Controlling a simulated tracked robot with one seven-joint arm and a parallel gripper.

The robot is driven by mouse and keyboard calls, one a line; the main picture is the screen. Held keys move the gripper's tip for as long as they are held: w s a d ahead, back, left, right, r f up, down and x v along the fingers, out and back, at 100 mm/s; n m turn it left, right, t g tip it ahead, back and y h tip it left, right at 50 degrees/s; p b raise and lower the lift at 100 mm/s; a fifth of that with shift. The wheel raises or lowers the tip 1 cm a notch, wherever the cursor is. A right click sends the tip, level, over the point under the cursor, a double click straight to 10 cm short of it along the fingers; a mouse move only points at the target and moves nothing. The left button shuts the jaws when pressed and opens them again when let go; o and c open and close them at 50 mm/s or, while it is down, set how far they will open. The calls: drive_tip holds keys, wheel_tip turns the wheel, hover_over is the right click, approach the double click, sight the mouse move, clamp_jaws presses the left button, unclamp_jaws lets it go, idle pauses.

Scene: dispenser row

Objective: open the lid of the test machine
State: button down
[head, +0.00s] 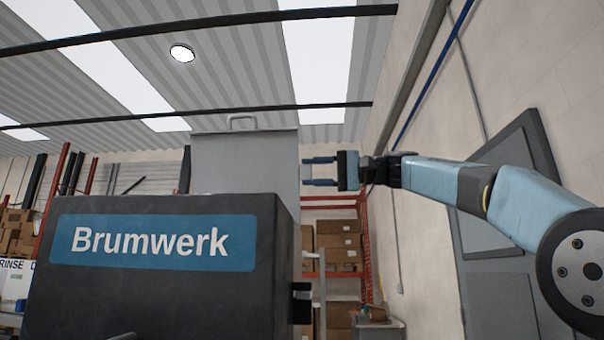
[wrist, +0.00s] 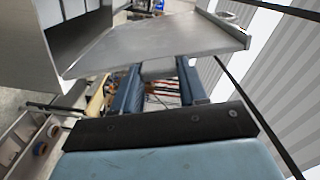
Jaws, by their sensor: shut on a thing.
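The lid (head: 245,165) of the test machine is a flat grey panel, standing raised with a handle (head: 242,118) on its top edge. In the wrist view the lid (wrist: 150,42) spans the upper middle, beside the machine's grey body (wrist: 18,45) with a dark opening. My gripper (head: 305,171) comes in from the right, fingertips at the lid's right side edge. In the wrist view its blue fingers (wrist: 158,80) are apart, with a small grey piece of the lid between their tips. It is shut on this piece. The lower lid is hidden behind a dark box in the head view.
A dark box labelled Brumwerk (head: 150,290) fills the lower left foreground. Behind are red shelving with cardboard boxes (head: 338,240) and a grey door (head: 510,190) in the right wall. Open air lies above and right of the lid.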

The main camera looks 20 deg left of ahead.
drive_tip(key=shift+w+a+r+m, duration=0.1)
drive_tip(key=shift+w+a+m, duration=0.15)
drive_tip(key=shift+w+m, duration=0.5)
drive_tip(key=shift+w+a+m, duration=0.25)
drive_tip(key=shift+w+m, duration=0.3)
drive_tip(key=shift+w, duration=0.25)
drive_tip(key=c, duration=0.6)
unclamp_jaws()
drive_tip(key=v, duration=1.3)
drive_tip(key=shift+w+d, duration=0.25)
drive_tip(key=shift+d, duration=0.1)
drive_tip(key=shift+a, duration=0.1)
